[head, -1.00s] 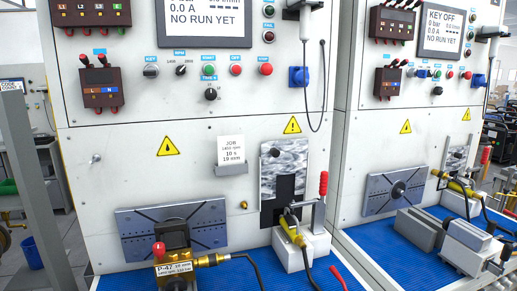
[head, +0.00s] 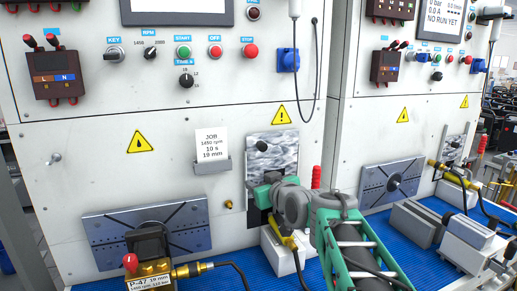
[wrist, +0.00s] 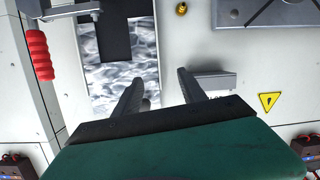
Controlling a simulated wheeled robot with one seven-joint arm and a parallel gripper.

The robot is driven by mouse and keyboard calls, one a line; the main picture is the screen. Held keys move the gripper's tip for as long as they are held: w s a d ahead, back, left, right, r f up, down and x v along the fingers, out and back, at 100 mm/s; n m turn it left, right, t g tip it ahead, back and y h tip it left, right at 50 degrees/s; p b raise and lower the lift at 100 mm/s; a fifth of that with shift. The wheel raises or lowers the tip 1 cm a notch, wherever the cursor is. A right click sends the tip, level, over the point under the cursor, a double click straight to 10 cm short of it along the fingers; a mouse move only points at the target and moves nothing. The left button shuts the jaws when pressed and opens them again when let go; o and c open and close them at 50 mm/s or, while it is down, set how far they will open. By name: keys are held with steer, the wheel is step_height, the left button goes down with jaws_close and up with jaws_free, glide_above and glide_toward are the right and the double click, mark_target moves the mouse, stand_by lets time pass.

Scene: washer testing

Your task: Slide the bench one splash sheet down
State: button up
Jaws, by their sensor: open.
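The bench one splash sheet (head: 286,148) is a grey, rippled plate on the left bench's white front panel, with a black knob (head: 262,146) near its top. My arm hides its lower part in the head view. In the wrist view, which looks upside down, the sheet (wrist: 122,78) shows left of centre with a dark slotted area at its picture top. My gripper (wrist: 160,88) is open and empty, its left finger overlapping the sheet's edge and its right finger over white panel. Contact with the sheet cannot be told.
A red-handled clamp (wrist: 38,54) stands beside the sheet. A job card (head: 211,146) in a grey holder is on its other side. The pump (head: 150,248) with brass fittings and a hose sits on the blue mat (head: 235,272). A slotted plate (head: 100,226) is behind the pump.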

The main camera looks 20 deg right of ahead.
mark_target(263, 148)
steer(key=w+d+r+t, duration=0.2)
steer(key=d+r+t, duration=0.15)
steer(key=r, duration=0.25)
steer(key=shift+g, duration=0.35)
steer(key=w+p, duration=0.1)
steer(key=w, duration=0.4)
steer(key=w+p, duration=0.1)
steer(key=w, duration=0.2)
steer(key=shift+d+r+p, duration=0.3)
steer(key=shift+p, duration=0.05)
steer(key=shift+s, duration=0.1)
jaws_close()
